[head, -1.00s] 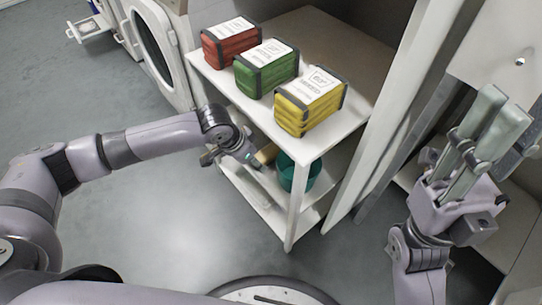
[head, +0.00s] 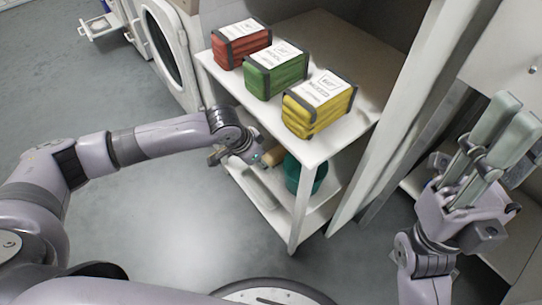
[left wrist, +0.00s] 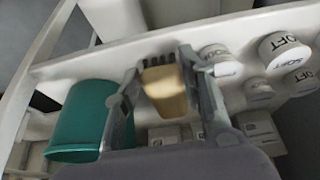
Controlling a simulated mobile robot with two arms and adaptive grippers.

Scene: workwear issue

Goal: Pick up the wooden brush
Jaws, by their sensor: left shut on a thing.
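In the head view the hand hides part of the brush. My right gripper (head: 508,125) points upward at the right, empty and away from the brush, its two fingers slightly apart.
A teal bucket (head: 305,174) stands on the lower shelf (head: 287,213) close to the brush. Red (head: 241,46), green (head: 275,72) and yellow (head: 318,107) bundles lie on the top shelf (head: 212,73). Several white labelled rolls (left wrist: 285,49) are near the brush. Floor at left is clear.

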